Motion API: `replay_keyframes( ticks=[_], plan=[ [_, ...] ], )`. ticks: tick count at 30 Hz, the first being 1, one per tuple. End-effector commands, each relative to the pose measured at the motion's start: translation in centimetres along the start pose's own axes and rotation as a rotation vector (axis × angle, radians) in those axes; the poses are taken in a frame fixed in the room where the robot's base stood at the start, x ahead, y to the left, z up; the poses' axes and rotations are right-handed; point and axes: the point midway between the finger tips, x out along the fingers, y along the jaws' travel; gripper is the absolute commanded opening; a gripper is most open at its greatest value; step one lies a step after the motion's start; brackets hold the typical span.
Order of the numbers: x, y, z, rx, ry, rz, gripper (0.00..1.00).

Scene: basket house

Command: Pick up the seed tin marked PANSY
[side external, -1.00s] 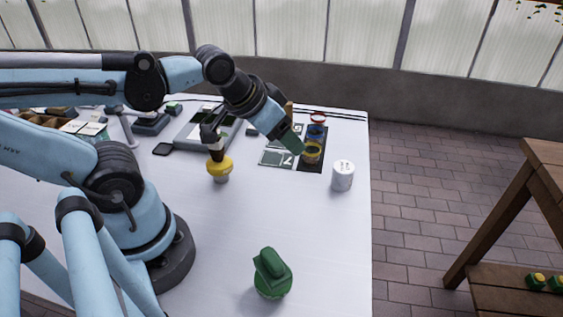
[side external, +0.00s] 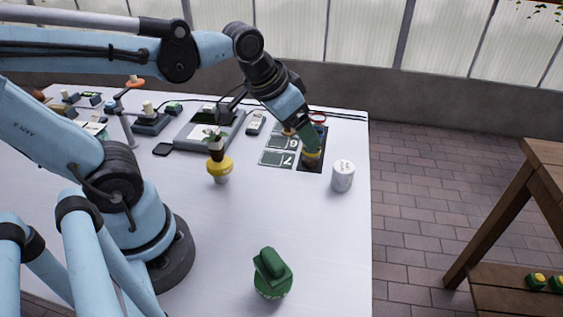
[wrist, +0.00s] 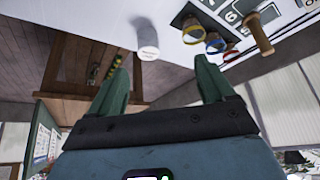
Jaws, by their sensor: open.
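A white cylindrical tin (side external: 343,176) stands upright on the white table, right of the dark mat. It also shows in the wrist view (wrist: 148,44), with lettering too small to read, so I cannot tell whether it says PANSY. My gripper (side external: 314,150) is over the dark mat, left of the white tin and apart from it. In the wrist view the green fingers of my gripper (wrist: 157,66) are spread with nothing between them; the white tin appears beyond the gap. In the side view the fingers partly hide a yellow-banded cup (side external: 312,160).
Yellow, blue and red-rimmed cups (wrist: 215,43) line the dark mat (side external: 312,168), beside numbered cards (side external: 277,158). A wooden-handled item (wrist: 259,38) is near them. A yellow-collared object (side external: 219,168) and green object (side external: 272,275) stand left and in front. The front right table is clear.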

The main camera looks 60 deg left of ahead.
Motion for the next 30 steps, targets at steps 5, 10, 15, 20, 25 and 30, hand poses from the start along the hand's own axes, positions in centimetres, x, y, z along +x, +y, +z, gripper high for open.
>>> replay_keyframes(
  ticks=[5, 10, 15, 20, 25, 30],
  plan=[
    [1.1, 0.8, -3.0, 0.045, -0.118, 0.017, 0.82],
    [2.9, 1.6, -5.3, 0.088, -0.229, 0.033, 0.82],
    [4.9, 2.4, -6.9, 0.123, -0.321, 0.047, 0.82],
    [6.1, 2.8, -7.4, 0.141, -0.370, 0.055, 0.82],
    [7.1, 2.9, -7.3, 0.146, -0.384, 0.057, 0.82],
    [9.4, 3.0, -6.3, 0.146, -0.383, 0.057, 0.82]
  ],
)
